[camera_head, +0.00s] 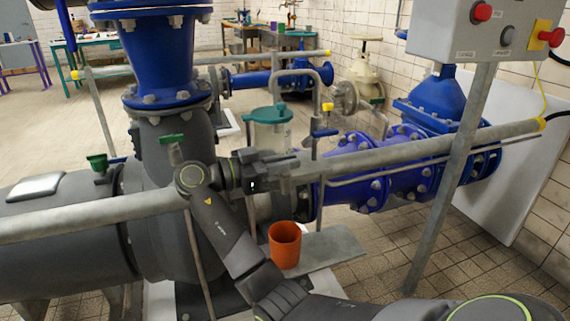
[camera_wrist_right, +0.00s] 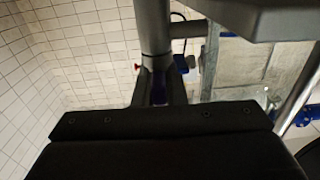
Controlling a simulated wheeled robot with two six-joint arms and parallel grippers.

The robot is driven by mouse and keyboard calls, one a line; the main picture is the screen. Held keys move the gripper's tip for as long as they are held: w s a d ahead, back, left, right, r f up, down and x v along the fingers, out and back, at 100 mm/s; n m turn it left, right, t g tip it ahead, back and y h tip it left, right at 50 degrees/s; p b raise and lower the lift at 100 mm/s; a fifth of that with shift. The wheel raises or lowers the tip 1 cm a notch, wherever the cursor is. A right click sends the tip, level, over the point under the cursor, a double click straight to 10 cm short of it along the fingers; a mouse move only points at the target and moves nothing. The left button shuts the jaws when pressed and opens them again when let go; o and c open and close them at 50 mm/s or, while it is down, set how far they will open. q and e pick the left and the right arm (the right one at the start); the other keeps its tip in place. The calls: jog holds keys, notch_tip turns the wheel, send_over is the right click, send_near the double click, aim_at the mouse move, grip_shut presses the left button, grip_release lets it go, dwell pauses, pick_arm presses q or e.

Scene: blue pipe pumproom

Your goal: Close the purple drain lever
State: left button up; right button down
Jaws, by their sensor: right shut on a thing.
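My right gripper (camera_head: 292,168) is at the middle of the head view, by the long grey handrail pipe and in front of the blue pipework. In the right wrist view its fingers (camera_wrist_right: 158,90) are closed around a dark purple piece, the purple drain lever (camera_wrist_right: 159,94), below a grey vertical pipe. Only a short part of the lever shows between the fingers. In the head view I cannot make the purple lever out, as the gripper and pipe cover that spot. My left gripper is not in view.
A blue-handled lever (camera_head: 325,133) sits just above the handrail (camera_head: 400,155). An orange cup (camera_head: 285,244) stands on a grey plate below the gripper. A teal-lidded vessel (camera_head: 270,125) is behind. A control box (camera_head: 487,28) on a slanted post stands at right.

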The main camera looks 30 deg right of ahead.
dwell(0.4)
jog(key=c, duration=1.5)
grip_release()
jog(key=a, duration=0.2)
jog(key=w+a, duration=0.1)
jog(key=a, duration=0.4)
jog(key=shift+w+a, duration=0.2)
jog(key=shift+w, duration=0.1)
jog(key=shift+f, duration=0.1)
